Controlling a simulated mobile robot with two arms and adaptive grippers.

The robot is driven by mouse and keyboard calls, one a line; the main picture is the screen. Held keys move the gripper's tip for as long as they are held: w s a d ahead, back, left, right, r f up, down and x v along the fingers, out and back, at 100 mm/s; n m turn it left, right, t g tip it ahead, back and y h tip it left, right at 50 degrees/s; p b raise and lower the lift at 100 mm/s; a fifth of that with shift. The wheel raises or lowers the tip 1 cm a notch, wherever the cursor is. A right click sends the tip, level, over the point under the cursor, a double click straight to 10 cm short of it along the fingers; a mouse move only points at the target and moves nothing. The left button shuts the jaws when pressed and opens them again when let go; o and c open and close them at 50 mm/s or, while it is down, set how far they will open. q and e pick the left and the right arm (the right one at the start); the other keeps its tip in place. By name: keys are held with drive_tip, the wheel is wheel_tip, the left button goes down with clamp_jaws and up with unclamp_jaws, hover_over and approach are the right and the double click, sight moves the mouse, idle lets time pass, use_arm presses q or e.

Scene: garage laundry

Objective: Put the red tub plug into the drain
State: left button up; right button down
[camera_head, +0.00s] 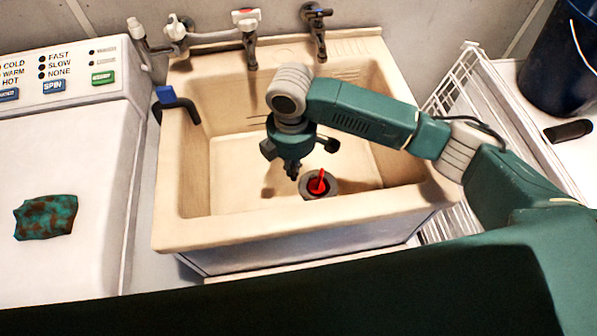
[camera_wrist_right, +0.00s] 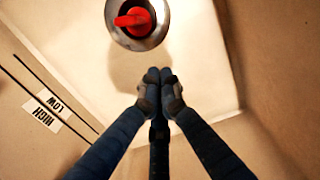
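The red tub plug (camera_head: 318,184) sits at the round metal drain (camera_head: 306,190) on the floor of the beige tub (camera_head: 225,232). In the right wrist view the plug (camera_wrist_right: 134,20) shows its red handle and round top within the drain ring (camera_wrist_right: 150,42). I cannot tell how deep it sits. My right gripper (camera_head: 293,172) is inside the tub, left of the plug and above the floor. In the right wrist view its fingertips (camera_wrist_right: 160,78) are together with nothing between them, apart from the plug. My left gripper is out of view.
Tub walls surround my right gripper. Taps (camera_head: 247,40) stand along the back rim, and a dark hose with a blue end (camera_head: 178,102) hooks over the left rim. A washer (camera_head: 60,150) with a stained cloth (camera_head: 46,217) is left; a white wire rack (camera_head: 455,95) is right.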

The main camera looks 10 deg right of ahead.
sight(315, 187)
wheel_tip(315, 187, down, 8)
drive_tip(key=shift+r, duration=0.2)
drive_tip(key=d, duration=0.3)
drive_tip(key=shift+f+p, duration=0.3)
drive_tip(key=shift+p, duration=0.1)
drive_tip(key=shift+d, duration=0.55)
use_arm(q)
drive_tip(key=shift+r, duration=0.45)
use_arm(e)
drive_tip(key=shift+d+r+p, duration=0.15)
drive_tip(key=shift+d+p, duration=0.65)
drive_tip(key=shift+p, duration=0.25)
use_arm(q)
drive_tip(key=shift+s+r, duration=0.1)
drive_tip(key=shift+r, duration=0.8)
use_arm(e)
drive_tip(key=shift+d+f, duration=0.15)
drive_tip(key=shift+f, duration=0.05)
